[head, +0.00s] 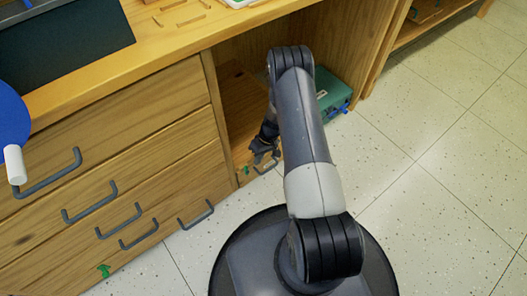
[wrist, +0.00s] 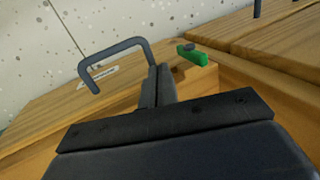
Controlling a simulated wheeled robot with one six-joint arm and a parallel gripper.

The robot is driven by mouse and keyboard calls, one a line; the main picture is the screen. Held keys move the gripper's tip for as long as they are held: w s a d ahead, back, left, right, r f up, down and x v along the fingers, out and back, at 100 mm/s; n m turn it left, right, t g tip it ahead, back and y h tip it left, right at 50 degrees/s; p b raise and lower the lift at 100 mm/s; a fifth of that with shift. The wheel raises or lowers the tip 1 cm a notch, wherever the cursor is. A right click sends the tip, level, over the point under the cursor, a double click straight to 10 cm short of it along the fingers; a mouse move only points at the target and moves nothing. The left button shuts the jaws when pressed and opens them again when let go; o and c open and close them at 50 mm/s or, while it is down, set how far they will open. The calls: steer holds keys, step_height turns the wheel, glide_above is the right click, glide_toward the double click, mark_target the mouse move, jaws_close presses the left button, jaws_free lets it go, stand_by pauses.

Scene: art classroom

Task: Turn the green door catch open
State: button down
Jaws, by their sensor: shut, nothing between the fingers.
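The green door catch (wrist: 193,55) is a small green bar with a dark knob. In the wrist view it sits at the wood edge beside the door (wrist: 50,110), to the right of my fingertips and apart from them. In the head view a small bit of green (head: 245,170) shows just left of my gripper (head: 264,156). The door has a grey bar handle (wrist: 112,62) and a pale label. My gripper (wrist: 157,82) is shut and empty. Its fingertips look close to the handle's right end; I cannot tell whether they touch it.
Wooden drawers (head: 130,140) with grey handles stand left. Another small green piece (head: 104,270) is low on that front. A teal case (head: 332,95) with a blue part lies right of the recess, partly behind my arm. The speckled floor (head: 430,160) on the right is clear.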

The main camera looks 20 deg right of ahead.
mark_target(246, 167)
steer(key=shift+s+a+r, duration=0.1)
steer(key=shift+s+a, duration=0.1)
steer(key=shift+a, duration=0.55)
steer(key=shift+s+a+r, duration=0.1)
steer(key=shift+s+a, duration=0.1)
steer(key=shift+a, duration=0.5)
steer(key=shift+s+a+r+t+h, duration=0.1)
steer(key=shift+a+r+t+h, duration=0.15)
steer(key=shift+h, duration=0.55)
steer(key=shift+s+a+b, duration=0.1)
steer(key=shift+a+b, duration=0.25)
steer(key=shift+s+a+r+t+h, duration=0.2)
steer(key=shift+a+r+t+h, duration=0.05)
steer(key=shift+a+h, duration=0.45)
steer(key=shift+s+a+f+b, duration=0.15)
steer(key=shift+s+a+b, duration=0.1)
steer(key=shift+a+b, duration=0.5)
steer(key=shift+a, duration=0.1)
steer(key=shift+r, duration=0.85)
